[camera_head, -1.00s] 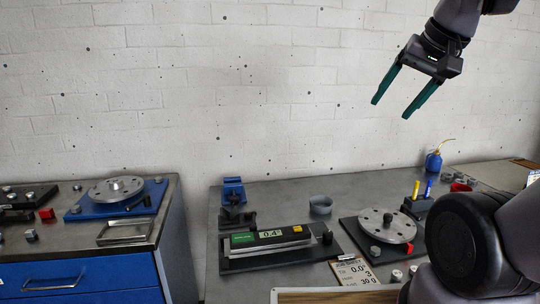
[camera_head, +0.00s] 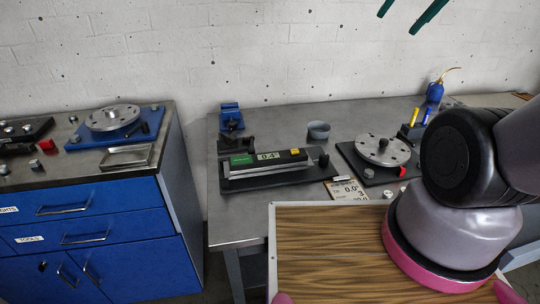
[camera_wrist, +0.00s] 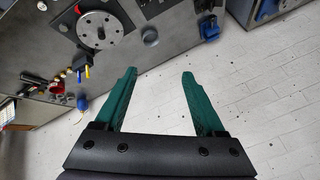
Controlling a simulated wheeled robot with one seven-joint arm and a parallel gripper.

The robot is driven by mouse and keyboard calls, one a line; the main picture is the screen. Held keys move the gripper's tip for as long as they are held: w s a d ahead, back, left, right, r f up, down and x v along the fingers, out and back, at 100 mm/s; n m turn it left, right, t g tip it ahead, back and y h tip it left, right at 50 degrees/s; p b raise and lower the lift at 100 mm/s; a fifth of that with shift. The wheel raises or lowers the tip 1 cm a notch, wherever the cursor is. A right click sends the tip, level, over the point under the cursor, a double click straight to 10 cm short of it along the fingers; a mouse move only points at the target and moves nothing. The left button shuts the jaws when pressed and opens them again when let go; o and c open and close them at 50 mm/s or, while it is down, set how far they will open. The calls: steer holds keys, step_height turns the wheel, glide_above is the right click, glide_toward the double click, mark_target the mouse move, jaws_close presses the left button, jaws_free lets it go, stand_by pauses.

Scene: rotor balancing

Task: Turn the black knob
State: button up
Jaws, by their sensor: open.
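A black knob (camera_head: 324,160) stands at the right end of the level device (camera_head: 266,170), which has a green panel and a display reading 0.4°. Another dark knob-like hub (camera_head: 384,145) stands at the centre of the grey rotor disc (camera_head: 372,154) to its right. My gripper (camera_head: 398,22) is open and empty, high in front of the wall and well above the bench; only its green fingers show. In the wrist view, my gripper (camera_wrist: 159,73) has nothing between its fingers. The rotor disc (camera_wrist: 88,38) shows there at the upper left; I cannot make out the level device's knob there.
A grey cup (camera_head: 318,131), a blue vise-like tool (camera_head: 231,117), a blue bottle (camera_head: 434,92) and a red block (camera_head: 403,172) are on the bench (camera_head: 232,226). A blue cabinet (camera_head: 100,215) stands at left. My arm hides the bench's right part.

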steer(key=n+g+h, duration=0.2)
steer(key=n+g, duration=0.5)
steer(key=n, duration=0.1)
glide_above(324, 155)
step_height(324, 155, down, 35)
step_height(324, 155, down, 11)
steer(key=shift+r, duration=0.15)
jaws_close()
